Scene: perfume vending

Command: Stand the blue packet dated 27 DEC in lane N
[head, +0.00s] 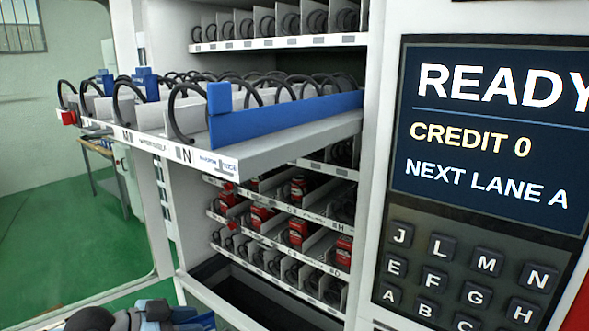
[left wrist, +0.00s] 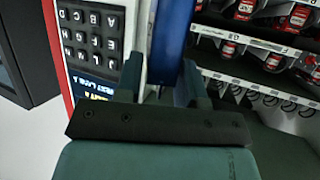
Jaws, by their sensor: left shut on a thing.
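My left gripper (left wrist: 164,88) shows in the left wrist view, its two dark green fingers shut on a blue packet (left wrist: 174,42). The packet runs up and out of the top of that view, and I can read no date on it. In the head view, the lane labelled N (head: 196,157) is at the front of a tray pulled out of the vending machine. A blue upright panel (head: 285,118) runs along the right of lane N, with a dark coil on its left. My right gripper is in neither view.
Lane M (head: 135,137) lies left of lane N. Lower shelves (head: 290,215) hold red items. The screen (head: 490,130) reads READY, above a keypad (head: 460,270). A dark open bay (head: 240,285) is at the bottom. Free air lies left of the tray.

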